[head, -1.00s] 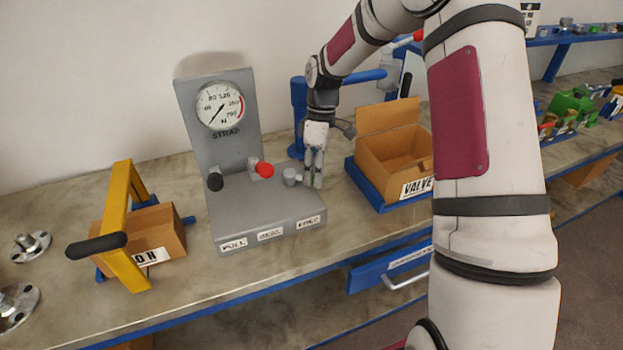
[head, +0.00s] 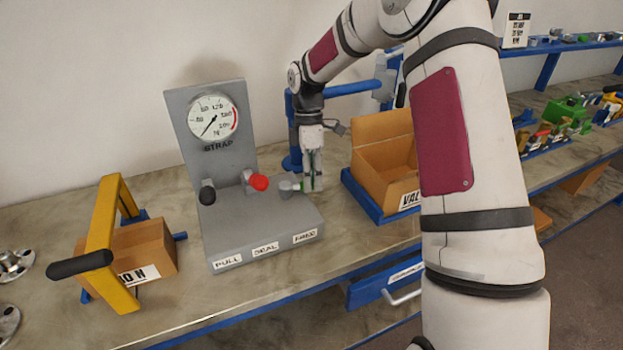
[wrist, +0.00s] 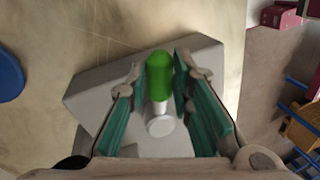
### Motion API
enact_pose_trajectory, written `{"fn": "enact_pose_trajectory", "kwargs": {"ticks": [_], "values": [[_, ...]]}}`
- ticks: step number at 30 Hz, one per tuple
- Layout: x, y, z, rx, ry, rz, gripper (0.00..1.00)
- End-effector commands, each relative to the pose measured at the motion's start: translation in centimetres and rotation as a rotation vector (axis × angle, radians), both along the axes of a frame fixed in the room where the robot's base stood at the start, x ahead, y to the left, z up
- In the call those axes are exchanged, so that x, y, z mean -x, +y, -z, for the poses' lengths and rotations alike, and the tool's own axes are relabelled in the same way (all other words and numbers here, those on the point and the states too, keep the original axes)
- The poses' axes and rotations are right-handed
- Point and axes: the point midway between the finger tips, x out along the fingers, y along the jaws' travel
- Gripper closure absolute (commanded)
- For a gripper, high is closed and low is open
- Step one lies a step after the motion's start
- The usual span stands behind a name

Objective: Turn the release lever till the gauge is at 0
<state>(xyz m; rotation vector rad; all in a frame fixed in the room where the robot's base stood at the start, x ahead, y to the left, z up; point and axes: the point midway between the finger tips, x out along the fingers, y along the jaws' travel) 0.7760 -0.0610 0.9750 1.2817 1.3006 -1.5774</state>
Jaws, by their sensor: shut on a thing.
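The grey strap unit (head: 262,222) stands on the bench with a round gauge (head: 213,117) on its upright plate. The gauge needle points down and left, near the low end of the scale; its exact reading is too small to tell. The release lever (head: 289,187) is at the unit's right, behind the FREE label. Its green grip (wrist: 159,75) shows in the wrist view between my fingers, with the pale stem and round hub below it. My gripper (head: 313,187) points down and is shut on this lever; the fingers partly hide the grip in the head view.
A red knob (head: 259,182) and a black-ended lever (head: 207,192) sit left of the release lever. A yellow-framed press (head: 104,235) with a carton stands left. An open carton (head: 385,160) in a blue tray is close at my gripper's right.

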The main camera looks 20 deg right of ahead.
Motion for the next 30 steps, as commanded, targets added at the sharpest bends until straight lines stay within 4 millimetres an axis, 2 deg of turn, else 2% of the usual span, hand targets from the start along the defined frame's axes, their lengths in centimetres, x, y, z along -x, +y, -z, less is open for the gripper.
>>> {"fn": "enact_pose_trajectory", "kwargs": {"ticks": [7, 8, 10, 22, 26, 30], "values": [[-0.3, 0.0, -0.1, 0.001, -0.01, -0.008, 1.0], [-0.3, 0.0, -0.2, 0.001, -0.01, -0.008, 0.75], [-0.3, 0.0, -0.1, 0.001, -0.01, -0.008, 0.59], [-0.3, 0.0, -0.6, 0.001, -0.006, -0.004, 0.59], [-0.8, -0.1, -2.2, 0.002, -0.009, -0.004, 0.59], [-1.5, -0.3, -5.0, 0.002, -0.011, -0.004, 0.59]]}}
